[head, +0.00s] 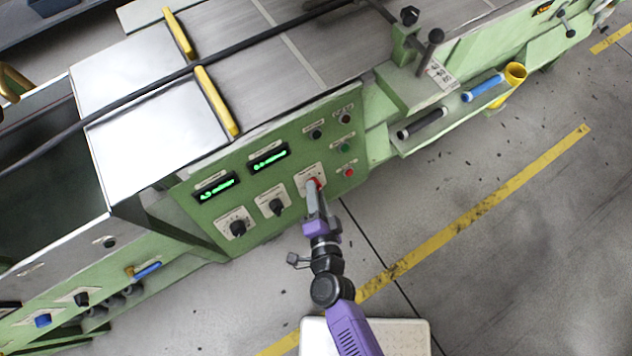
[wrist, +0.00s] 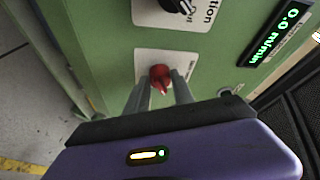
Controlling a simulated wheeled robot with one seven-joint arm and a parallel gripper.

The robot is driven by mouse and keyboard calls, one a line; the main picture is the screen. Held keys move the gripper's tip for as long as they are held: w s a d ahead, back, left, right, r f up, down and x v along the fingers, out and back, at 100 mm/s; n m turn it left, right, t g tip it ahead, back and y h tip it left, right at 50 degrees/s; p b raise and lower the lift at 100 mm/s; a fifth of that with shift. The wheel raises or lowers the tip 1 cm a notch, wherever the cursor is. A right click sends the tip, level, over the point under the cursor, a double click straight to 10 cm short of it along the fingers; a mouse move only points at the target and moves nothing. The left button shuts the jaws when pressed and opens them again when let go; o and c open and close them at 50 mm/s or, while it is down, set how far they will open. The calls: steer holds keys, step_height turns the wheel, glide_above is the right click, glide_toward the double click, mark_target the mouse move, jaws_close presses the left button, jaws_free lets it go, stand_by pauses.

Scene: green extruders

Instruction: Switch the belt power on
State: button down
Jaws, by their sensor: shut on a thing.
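The green control panel (head: 262,205) stands on the front of the green machine. A red rotary knob (head: 313,183) on a white label plate sits at its lower right. It also shows in the wrist view (wrist: 160,77). My gripper (head: 314,188) reaches the panel at this knob. In the wrist view the fingers (wrist: 160,88) are on either side of the red knob, shut on it. The knob's pointed end faces toward my gripper's palm in that view. The label text by the knob is too small to read.
Two black knobs (head: 237,227) (head: 277,206) sit left of the red one. Two green displays (head: 216,187) (head: 268,158) are above them, with small buttons (head: 347,147) at the right. A tray with handled tools (head: 422,124) juts out right of the panel. Open floor (head: 480,240) lies right.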

stand_by(0.4)
steer(key=c, duration=1.1)
jaws_free()
steer(key=shift+s, duration=0.1)
steer(key=b+v, duration=0.1)
steer(key=v, duration=0.6)
steer(key=shift+s+d+r, duration=0.1)
steer(key=shift+s+r, duration=0.05)
steer(key=shift+s, duration=0.15)
